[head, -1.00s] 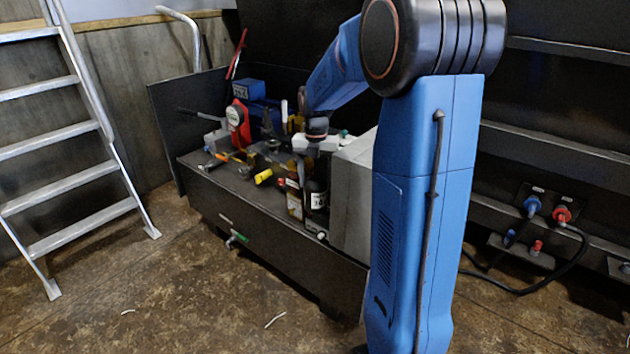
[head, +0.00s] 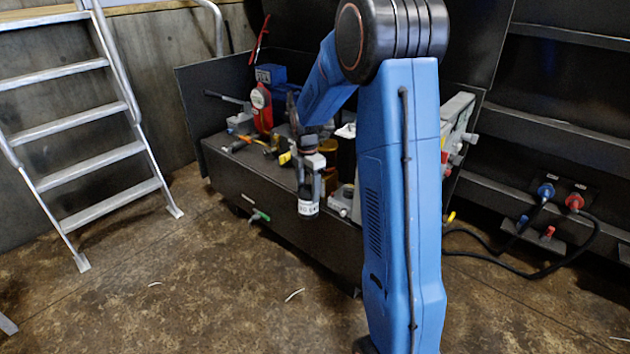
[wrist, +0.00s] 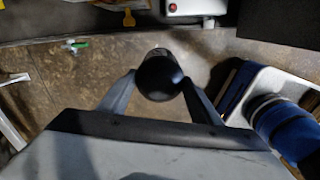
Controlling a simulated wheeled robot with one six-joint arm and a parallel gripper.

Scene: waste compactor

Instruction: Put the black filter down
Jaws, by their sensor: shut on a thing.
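The black filter (head: 308,188) is a dark cylinder with a white label near its lower end. It hangs upright from my gripper (head: 308,163), in front of the dark bench (head: 285,218). In the wrist view the filter's round black end (wrist: 158,76) sits between the two grey fingers of my gripper (wrist: 157,84), which are shut on it. Brown floor (wrist: 60,75) shows around the filter in that view, with the bench edge beyond it. The filter's far end is mostly hidden there.
The bench top holds a red device (head: 261,107), a blue box (head: 270,74), an amber container (head: 329,149) and loose tools. A green-handled fitting (head: 260,215) sticks out low on the bench front. A ladder (head: 95,140) stands at left. The floor between is mostly clear.

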